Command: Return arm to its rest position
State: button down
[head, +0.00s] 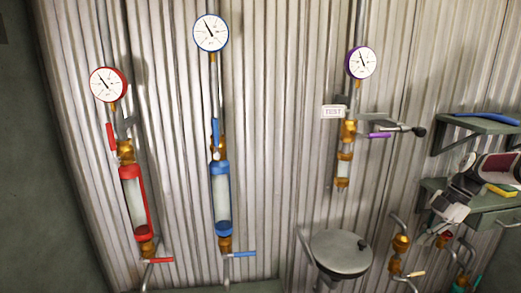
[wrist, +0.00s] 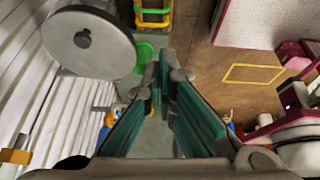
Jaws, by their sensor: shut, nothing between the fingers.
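My arm reaches in from the right edge in the head view, and my gripper (head: 450,208) hangs beside the lower shelf at the right. In the wrist view my gripper (wrist: 166,72) shows two fingers with teal pads that draw together at the tips. Nothing is held between them. The rest of my arm is mostly cut off by the frame edge.
The corrugated wall carries a red pipe column (head: 134,200), a blue one (head: 221,200) and a purple-gauge one (head: 345,160). A round grey basin (head: 341,252) juts out below. Shelves (head: 485,125) and small valves (head: 401,243) crowd my gripper.

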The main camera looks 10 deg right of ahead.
jog(key=a+r+m+g+h, duration=0.1)
jog(key=a+r+m+h, duration=0.2)
jog(key=a+r, duration=0.85)
jog(key=s+a+r+m+t+h, duration=0.1)
jog(key=s+a+r+m+h, duration=0.15)
jog(key=s+a+r, duration=0.35)
jog(key=s+a+r+m+h, duration=0.1)
jog(key=s+a+r+m, duration=0.25)
jog(key=a, duration=0.55)
jog(key=s+a+m+t, duration=0.2)
jog(key=s+a+m, duration=0.2)
jog(key=s, duration=0.5)
jog(key=s+a+f+m+t+y, duration=0.1)
jog(key=s+a+m, duration=0.3)
jog(key=s, duration=0.4)
jog(key=shift+s+a+f+m+t, duration=0.3)
jog(key=shift+s+m+t, duration=0.05)
jog(key=shift+m+t, duration=0.35)
jog(key=shift+y, duration=0.25)
